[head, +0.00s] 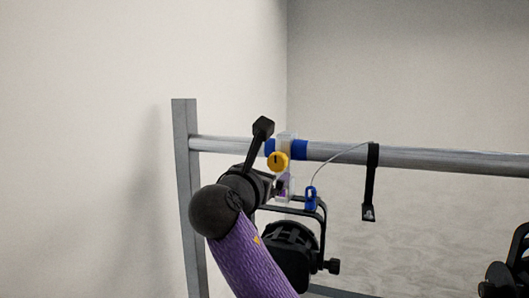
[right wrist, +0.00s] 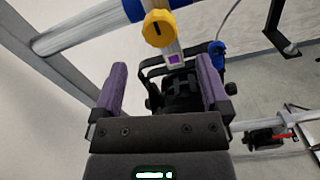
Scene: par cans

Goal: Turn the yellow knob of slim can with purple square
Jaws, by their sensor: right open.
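The yellow knob (head: 277,161) sits on a clear clamp on the rail, between blue bands, above a black slim can (head: 290,252). A small purple square (right wrist: 174,59) shows just below the knob (right wrist: 158,28) in the right wrist view. My right gripper (right wrist: 162,66) is open and empty, its two purple-padded fingers apart, with the knob ahead of and beyond their tips. In the head view my right arm and gripper partly cover the clamp and can. My left gripper is not in view.
A metal rail (head: 430,160) runs across from an upright post (head: 185,200) at left. A thin safety cable with a blue clip (head: 311,198) and a black strap (head: 371,180) hang right of the knob. Another dark lamp (head: 505,275) stands at the right edge.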

